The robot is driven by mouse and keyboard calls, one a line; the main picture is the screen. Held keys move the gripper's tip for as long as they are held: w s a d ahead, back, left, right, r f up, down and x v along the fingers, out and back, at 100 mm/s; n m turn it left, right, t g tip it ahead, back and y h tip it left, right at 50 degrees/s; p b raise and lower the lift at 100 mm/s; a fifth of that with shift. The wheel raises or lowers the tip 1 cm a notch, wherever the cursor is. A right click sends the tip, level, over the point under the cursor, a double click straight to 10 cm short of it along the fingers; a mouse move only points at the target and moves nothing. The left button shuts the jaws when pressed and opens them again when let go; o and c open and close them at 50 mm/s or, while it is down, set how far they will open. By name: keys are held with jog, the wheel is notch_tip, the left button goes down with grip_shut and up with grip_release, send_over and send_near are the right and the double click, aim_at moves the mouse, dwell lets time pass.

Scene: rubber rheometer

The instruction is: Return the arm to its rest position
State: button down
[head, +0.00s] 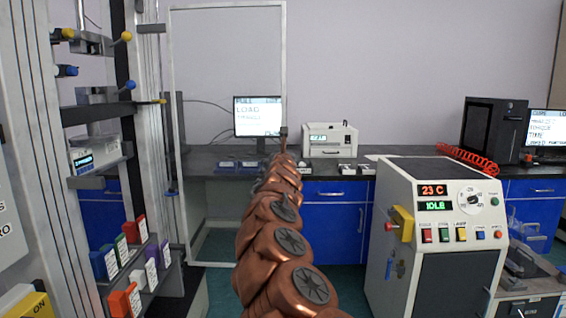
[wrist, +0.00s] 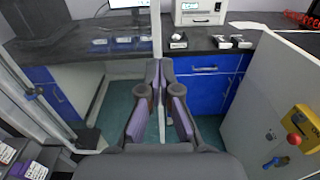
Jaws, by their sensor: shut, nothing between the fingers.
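My arm is copper-brown and stretches forward and up from the bottom middle of the head view. My gripper (head: 283,132) is at its far end, small and dark in that view, in front of the back counter. In the wrist view my gripper (wrist: 159,64) points forward, with its grey and purple fingers together at the tips. Nothing is held between them. It hangs in free air, apart from the counter and the machines.
A white control machine (head: 440,215) stands close on the right. A tall metal frame with shelves (head: 150,290) is on the left. The dark counter (head: 225,155) with blue cabinets (head: 337,192) runs along the back. A glazed door panel (head: 228,8) stands left of the arm.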

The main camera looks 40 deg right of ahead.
jog(key=shift+b+v, duration=0.7)
jog(key=shift+v, duration=0.2)
